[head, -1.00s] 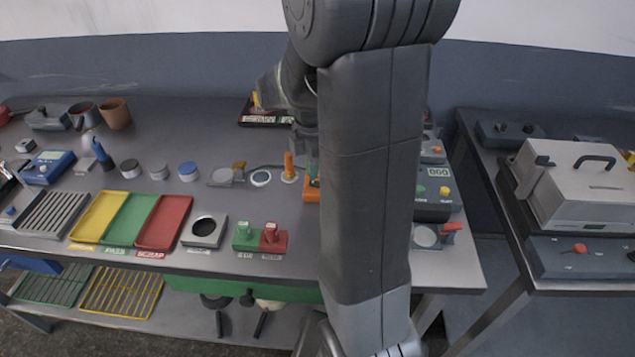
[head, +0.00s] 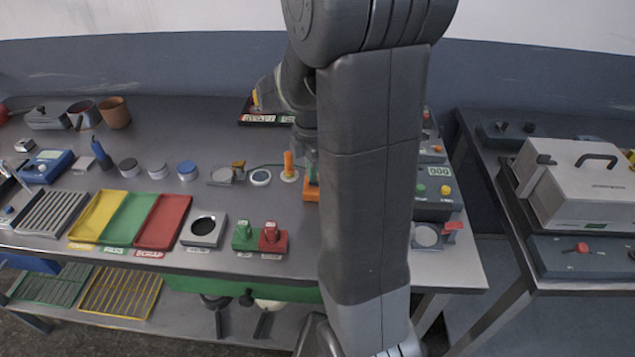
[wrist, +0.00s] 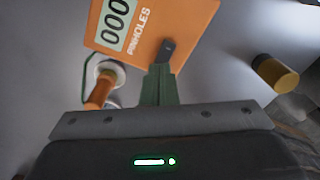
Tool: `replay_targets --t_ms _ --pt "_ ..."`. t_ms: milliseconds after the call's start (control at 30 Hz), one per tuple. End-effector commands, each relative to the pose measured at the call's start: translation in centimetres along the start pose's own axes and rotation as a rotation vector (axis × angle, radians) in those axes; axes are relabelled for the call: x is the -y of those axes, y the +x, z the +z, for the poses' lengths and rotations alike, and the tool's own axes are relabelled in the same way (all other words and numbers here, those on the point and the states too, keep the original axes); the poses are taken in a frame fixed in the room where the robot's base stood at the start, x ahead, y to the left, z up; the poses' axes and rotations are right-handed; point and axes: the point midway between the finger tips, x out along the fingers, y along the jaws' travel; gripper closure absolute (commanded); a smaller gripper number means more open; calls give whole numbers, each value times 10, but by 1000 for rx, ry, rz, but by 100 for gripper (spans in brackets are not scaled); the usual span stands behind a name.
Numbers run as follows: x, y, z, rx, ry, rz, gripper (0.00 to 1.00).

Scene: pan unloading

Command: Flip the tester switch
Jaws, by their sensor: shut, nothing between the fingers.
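The tester is an orange box marked PINHOLES with a 000 counter (wrist: 145,28), at the top of the wrist view. Its dark toggle switch (wrist: 168,49) stands at the box's lower edge. My gripper (wrist: 160,72) is shut and empty, its greenish fingertips just below the switch in the picture; I cannot tell whether they touch it. In the head view, part of the orange tester (head: 311,191) shows beside my arm, which hides the rest of it and its switch. My gripper (head: 306,165) is partly visible just above it there.
An orange-handled probe (wrist: 101,92) stands on a white base left of my fingers. A yellow-topped dark cylinder (wrist: 277,74) lies to the right in the wrist view.

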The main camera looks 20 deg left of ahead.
Motion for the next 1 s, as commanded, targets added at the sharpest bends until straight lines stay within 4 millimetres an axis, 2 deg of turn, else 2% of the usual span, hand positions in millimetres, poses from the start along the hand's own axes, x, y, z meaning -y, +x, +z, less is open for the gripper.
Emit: replay_targets --t_ms 667,1000 --pt "0 8 0 0 0 -1 100" --pt "0 -15 0 0 0 1 100"
